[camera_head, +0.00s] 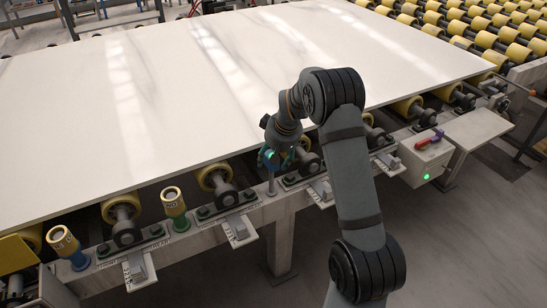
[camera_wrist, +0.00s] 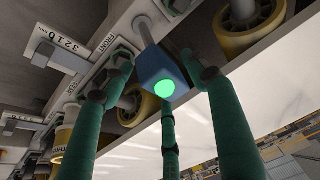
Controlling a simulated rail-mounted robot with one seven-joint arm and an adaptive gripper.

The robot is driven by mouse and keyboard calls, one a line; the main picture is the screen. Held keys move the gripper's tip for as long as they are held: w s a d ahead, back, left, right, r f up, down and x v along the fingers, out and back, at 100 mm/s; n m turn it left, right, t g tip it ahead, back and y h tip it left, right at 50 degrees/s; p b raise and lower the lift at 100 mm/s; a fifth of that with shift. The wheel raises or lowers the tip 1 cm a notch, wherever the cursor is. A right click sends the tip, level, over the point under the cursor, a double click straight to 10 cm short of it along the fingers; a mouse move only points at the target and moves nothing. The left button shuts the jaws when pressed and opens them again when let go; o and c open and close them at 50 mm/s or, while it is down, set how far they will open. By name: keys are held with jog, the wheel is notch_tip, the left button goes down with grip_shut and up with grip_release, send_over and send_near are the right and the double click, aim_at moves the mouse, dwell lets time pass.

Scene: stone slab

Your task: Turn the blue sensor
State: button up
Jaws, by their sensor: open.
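The blue sensor (camera_wrist: 158,72) is a small blue box with a lit green round face, on a grey post, in the middle of the wrist view. In the head view it is a small blue patch (camera_head: 266,158) at the slab's front edge, partly hidden by my gripper (camera_head: 281,156). My gripper's green fingers also show in the wrist view (camera_wrist: 160,70). They are open and spread around the sensor, with one to its left, one to its right and one below. I cannot tell whether any finger touches it.
The pale stone slab (camera_head: 150,85) lies on yellow rollers just behind the sensor. A blue-based cylinder (camera_head: 66,247) and a green one (camera_head: 174,208) stand on the front rail to the left. A grey box (camera_head: 425,160) with a red handle and green light is at the right.

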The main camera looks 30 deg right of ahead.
jog(key=shift+r, duration=0.15)
jog(key=v, duration=1.1)
jog(key=shift+s+r, duration=0.25)
jog(key=shift+r, duration=0.1)
jog(key=x, duration=1.2)
jog(key=shift+w, duration=0.1)
jog(key=shift+m+p, duration=0.4)
jog(key=shift+f+b, duration=0.15)
jog(key=shift+b, duration=0.2)
